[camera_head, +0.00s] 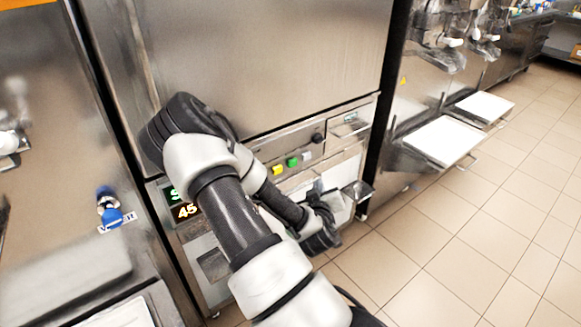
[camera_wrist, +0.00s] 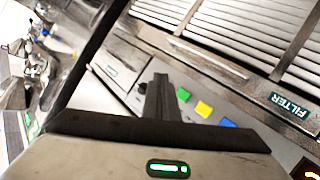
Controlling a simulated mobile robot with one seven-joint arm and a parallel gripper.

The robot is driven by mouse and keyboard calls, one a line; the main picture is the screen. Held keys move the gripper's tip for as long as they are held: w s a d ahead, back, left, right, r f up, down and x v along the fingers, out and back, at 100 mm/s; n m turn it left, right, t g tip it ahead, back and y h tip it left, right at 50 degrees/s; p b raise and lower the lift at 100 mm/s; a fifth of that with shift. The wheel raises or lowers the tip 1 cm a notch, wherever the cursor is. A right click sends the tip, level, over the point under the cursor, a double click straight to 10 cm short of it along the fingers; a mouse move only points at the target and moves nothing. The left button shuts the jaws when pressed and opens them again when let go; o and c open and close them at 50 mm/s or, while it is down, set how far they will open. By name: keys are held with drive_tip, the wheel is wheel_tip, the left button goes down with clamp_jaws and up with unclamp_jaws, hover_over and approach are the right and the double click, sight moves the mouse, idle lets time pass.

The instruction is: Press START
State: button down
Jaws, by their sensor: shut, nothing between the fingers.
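No START label is readable. The wrist view shows the green button (camera_wrist: 183,94), the yellow button (camera_wrist: 203,109) and a blue button (camera_wrist: 228,122) in a row. My gripper (camera_wrist: 159,82) is shut and empty, its black fingers pointing toward the panel just left of the green button there. The fingers cover part of the panel; I cannot tell whether they touch it. In the head view my arm hides the panel's left part.
A black knob (camera_head: 317,137) sits right of the buttons. A lit display (camera_head: 185,210) reading "45" is partly behind my arm. A louvred grille with a FILTER label (camera_wrist: 290,104) borders the buttons in the wrist view. White shelves (camera_head: 443,140) jut out at right; the tiled floor is clear.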

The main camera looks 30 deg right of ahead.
approach(297, 164)
drive_tip(key=shift+w+d+f, duration=0.25)
drive_tip(key=shift+w+d, duration=0.2)
drive_tip(key=shift+d, duration=0.2)
drive_tip(key=shift+w+d+f, duration=0.3)
drive_tip(key=shift+w+d, duration=0.15)
drive_tip(key=shift+d, duration=0.15)
drive_tip(key=shift+w+d+f, duration=0.25)
drive_tip(key=shift+w+d, duration=0.2)
drive_tip(key=shift+d, duration=0.2)
drive_tip(key=shift+w, duration=0.15)
idle(0.8)
drive_tip(key=shift+w, duration=0.25)
drive_tip(key=shift+w+b, duration=0.35)
drive_tip(key=shift+w, duration=0.2)
idle(0.6)
idle(0.3)
drive_tip(key=shift+s, duration=0.95)
